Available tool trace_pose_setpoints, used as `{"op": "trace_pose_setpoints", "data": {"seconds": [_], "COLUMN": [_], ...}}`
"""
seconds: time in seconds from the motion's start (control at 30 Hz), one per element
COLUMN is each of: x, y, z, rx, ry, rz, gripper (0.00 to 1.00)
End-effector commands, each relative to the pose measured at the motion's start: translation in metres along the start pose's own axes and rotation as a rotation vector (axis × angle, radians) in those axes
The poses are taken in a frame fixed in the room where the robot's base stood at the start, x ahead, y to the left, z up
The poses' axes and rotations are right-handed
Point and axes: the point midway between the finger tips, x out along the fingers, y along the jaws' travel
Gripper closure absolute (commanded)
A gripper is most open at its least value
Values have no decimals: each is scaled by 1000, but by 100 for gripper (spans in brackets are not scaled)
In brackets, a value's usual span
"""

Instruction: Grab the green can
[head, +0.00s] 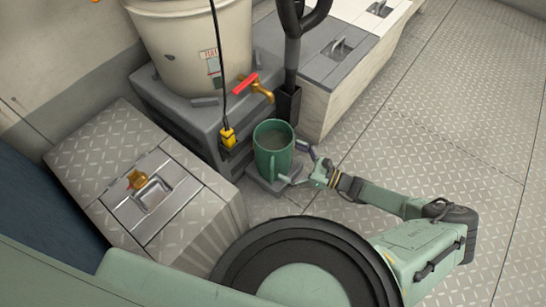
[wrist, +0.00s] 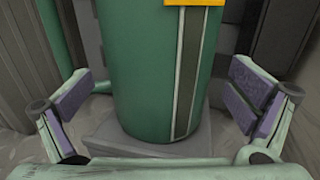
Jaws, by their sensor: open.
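The green can (head: 272,150) stands upright on a small grey block (head: 265,185) below the brass tap, and its open top shows. My gripper (head: 303,167) is at the can's right side, low down, with its fingers spread. In the wrist view the can (wrist: 150,75) fills the middle, with a grey vertical stripe and part of a yellow patch on its side. There my gripper (wrist: 165,112) is open, one purple-padded finger on each side of the can. Gaps show between both pads and the can. The can's top is out of the wrist view.
A white tank (head: 190,45) with a red-handled brass tap (head: 262,93) sits on a grey stand (head: 190,120) behind the can. A yellow connector (head: 228,137) hangs on a cable left of it. A locker with a latch (head: 110,160) stands left. Open tread floor (head: 440,110) lies right.

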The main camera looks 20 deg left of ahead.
Motion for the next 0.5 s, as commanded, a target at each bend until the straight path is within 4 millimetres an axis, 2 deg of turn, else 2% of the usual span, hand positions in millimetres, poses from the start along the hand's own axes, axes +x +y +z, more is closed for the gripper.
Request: {"op": "trace_pose_setpoints", "data": {"seconds": [0.17, 0.4, 0.5], "x": [16, 50, 55], "y": [1, 1, 0], "z": [0, 3, 4], "rx": [1, 1, 1], "ry": [-3, -3, -1], "rz": [1, 1, -1], "gripper": [0, 0, 0]}}
